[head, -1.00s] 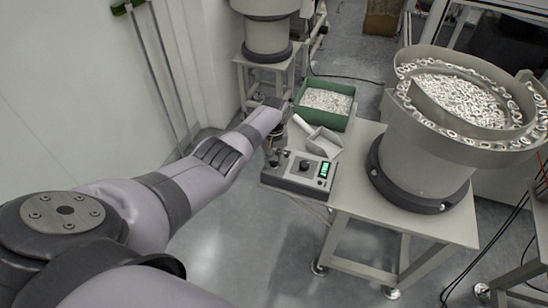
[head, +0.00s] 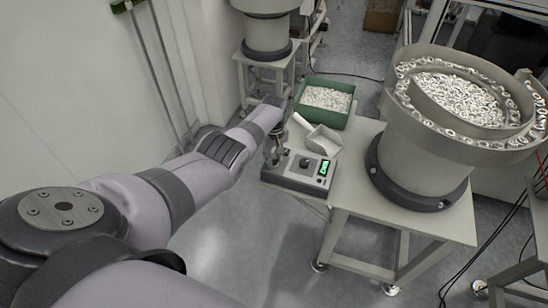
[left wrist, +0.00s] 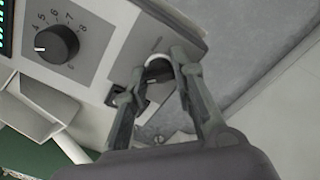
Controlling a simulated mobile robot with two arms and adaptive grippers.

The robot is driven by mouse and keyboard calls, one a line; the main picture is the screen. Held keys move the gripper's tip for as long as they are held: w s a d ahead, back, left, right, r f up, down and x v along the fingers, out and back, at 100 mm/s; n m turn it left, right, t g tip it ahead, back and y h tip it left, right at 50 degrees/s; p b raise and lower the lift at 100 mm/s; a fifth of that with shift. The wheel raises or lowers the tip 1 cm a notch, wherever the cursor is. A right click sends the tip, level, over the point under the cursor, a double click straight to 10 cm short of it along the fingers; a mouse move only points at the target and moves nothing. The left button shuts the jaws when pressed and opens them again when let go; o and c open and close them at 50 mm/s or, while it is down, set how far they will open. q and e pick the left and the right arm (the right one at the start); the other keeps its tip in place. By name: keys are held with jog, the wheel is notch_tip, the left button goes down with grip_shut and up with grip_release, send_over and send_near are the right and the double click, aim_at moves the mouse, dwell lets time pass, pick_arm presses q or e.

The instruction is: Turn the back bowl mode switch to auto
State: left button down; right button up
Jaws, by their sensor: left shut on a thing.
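A grey control box (head: 294,180) sits at the left corner of the table, with a lit green display (head: 324,169) and a round black dial (head: 305,162). In the left wrist view the dial (left wrist: 56,44) carries printed numbers. The mode switch (left wrist: 159,70), a dark knob with a pale rim, is at the box's other end, between the fingers. My left gripper (head: 272,160) points down over that end. In the left wrist view the left gripper (left wrist: 164,66) is shut on the switch. Its fingers partly hide the switch, so its setting cannot be read. My right gripper is not in view.
A scoop (head: 322,141) and a green bin (head: 338,120) of small pale parts are behind the box. A large bowl feeder (head: 420,155) stands on the table (head: 400,225) to the right. Another feeder (head: 266,37) stands farther back. Open floor is at the front.

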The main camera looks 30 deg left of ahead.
aim_at(274, 159)
pick_arm(q)
jog(key=c, duration=1.3)
grip_release()
jog(key=shift+r, duration=0.1)
notch_tip(274, 159, up, 12)
jog(key=shift+f, duration=0.1)
